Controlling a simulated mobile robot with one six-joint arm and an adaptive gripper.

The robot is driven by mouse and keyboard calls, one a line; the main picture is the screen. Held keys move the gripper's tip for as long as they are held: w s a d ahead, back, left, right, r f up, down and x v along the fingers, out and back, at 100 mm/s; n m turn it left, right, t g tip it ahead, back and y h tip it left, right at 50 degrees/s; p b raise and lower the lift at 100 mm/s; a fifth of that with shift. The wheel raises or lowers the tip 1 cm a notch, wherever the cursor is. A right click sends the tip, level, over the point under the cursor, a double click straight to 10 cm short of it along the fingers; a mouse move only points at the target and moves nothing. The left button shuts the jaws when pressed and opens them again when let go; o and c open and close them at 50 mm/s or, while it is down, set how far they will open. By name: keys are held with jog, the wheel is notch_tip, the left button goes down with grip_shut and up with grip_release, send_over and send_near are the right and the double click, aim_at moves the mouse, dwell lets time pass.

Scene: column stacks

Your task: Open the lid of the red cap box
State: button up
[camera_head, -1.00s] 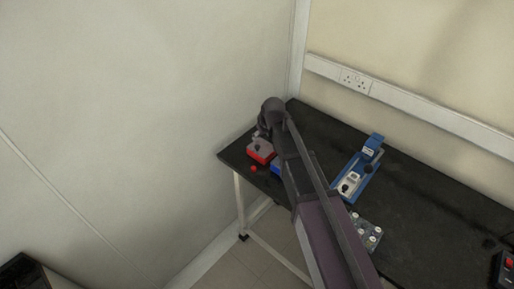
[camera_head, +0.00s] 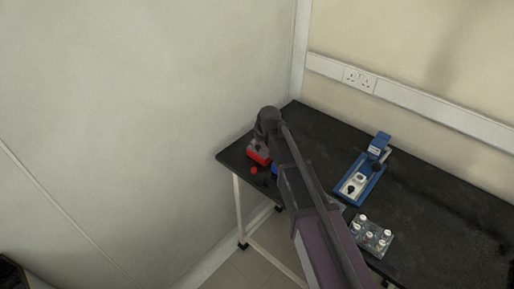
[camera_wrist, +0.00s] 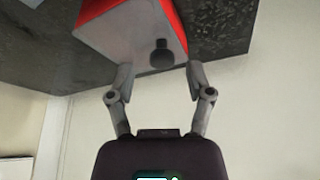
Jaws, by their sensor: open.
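The red cap box (camera_head: 257,158) stands near the left end of the dark table, partly hidden by my arm in the head view. In the wrist view the box (camera_wrist: 174,14) has red sides and a grey lid (camera_wrist: 125,35) that looks shut. A dark round knob (camera_wrist: 161,54) stands out from the lid. My gripper (camera_wrist: 158,80) is open and empty, its two fingers apart, with the knob just beyond and between the fingertips. I cannot tell whether a finger touches the lid.
A small red round thing (camera_head: 254,170) lies by the table's front edge. A blue object (camera_head: 275,170) shows beside my arm. A blue fixture (camera_head: 362,180) and a tray of several white-topped vials (camera_head: 372,236) stand to the right. Walls (camera_head: 140,100) close off the left and back.

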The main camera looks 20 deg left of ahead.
jog(key=shift+w+a+f, duration=0.1)
jog(key=shift+f, duration=0.3)
